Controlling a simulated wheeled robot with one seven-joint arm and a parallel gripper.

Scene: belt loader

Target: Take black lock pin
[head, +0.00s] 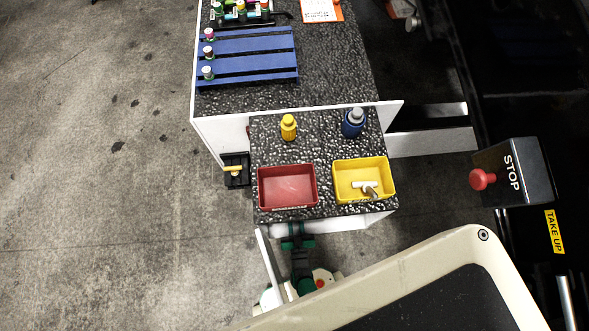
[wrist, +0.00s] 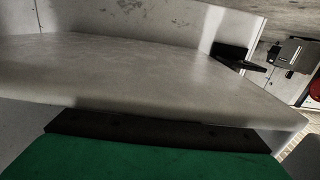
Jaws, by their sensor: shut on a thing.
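In the head view my gripper (head: 298,241), with green fingers, is at the front edge of the small speckled counter, below the red bin. In the wrist view a green finger with a dark pad lies against a broad pale grey surface (wrist: 150,75), which fills most of the picture. I cannot make out a black lock pin for sure in either view. A small black piece (wrist: 232,53) shows beyond the pale surface in the wrist view; I cannot tell what it is.
On the counter are a red bin (head: 263,192), a yellow bin (head: 391,184) holding a white piece and a brownish one, a yellow bottle (head: 289,128) and a blue bottle (head: 353,125). A black tray (head: 237,180) hangs at left. A STOP box (head: 520,172) stands right.

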